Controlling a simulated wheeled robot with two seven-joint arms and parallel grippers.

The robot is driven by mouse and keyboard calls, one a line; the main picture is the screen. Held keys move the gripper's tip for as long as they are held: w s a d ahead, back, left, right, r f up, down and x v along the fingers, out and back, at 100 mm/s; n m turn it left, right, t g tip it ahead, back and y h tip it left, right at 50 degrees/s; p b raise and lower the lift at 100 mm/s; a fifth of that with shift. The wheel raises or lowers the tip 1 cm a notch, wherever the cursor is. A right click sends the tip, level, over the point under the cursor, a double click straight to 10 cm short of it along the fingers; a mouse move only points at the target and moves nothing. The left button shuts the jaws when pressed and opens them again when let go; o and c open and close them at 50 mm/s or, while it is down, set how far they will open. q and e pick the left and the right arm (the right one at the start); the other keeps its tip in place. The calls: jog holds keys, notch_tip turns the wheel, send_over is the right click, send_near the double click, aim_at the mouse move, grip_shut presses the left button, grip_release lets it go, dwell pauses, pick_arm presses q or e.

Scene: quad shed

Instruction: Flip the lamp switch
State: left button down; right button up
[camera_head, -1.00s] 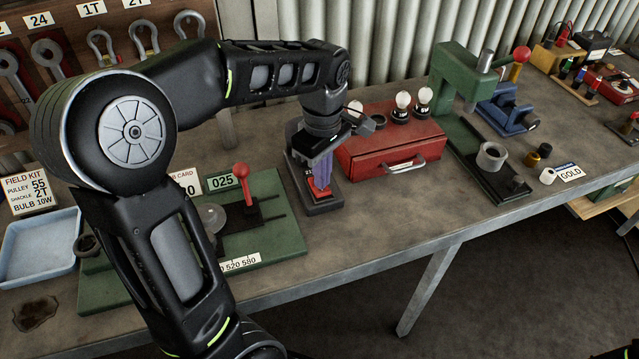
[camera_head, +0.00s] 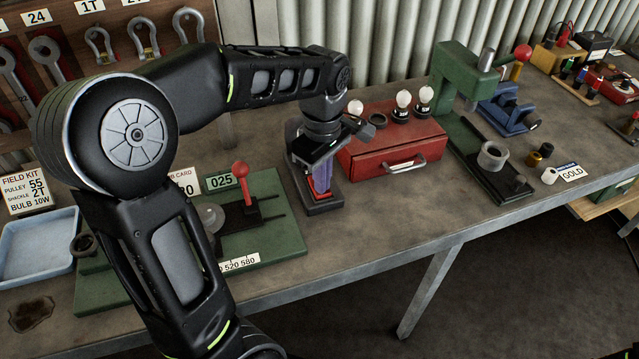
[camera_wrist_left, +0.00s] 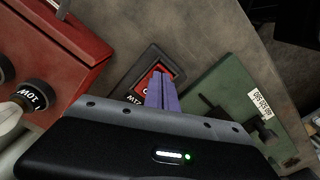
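The lamp switch is a dark box (camera_head: 326,207) with a red rocker on top, standing on the bench left of the red case. It also shows in the left wrist view, where part of its red rocker (camera_wrist_left: 148,82) and pale lettering are visible. My left gripper (camera_head: 322,190) points down over the switch. Its purple fingers (camera_wrist_left: 163,90) lie side by side, apparently shut with nothing between them. The fingertips cover part of the rocker and are at or very close to it; I cannot tell whether they touch. My right gripper is out of view.
A red case (camera_head: 385,158) with small bulbs on top stands just right of the switch. A green board (camera_head: 275,237) with a red-knobbed lever (camera_head: 241,172) lies to the left. A green press (camera_head: 455,75) stands further right. The bench front near the switch is clear.

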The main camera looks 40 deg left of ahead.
pick_arm(q)
jog(key=shift+f, duration=0.1)
notch_tip(320, 180, up, 7)
jog(key=p, duration=0.5)
jog(key=shift+p, duration=0.4)
dwell(0.4)
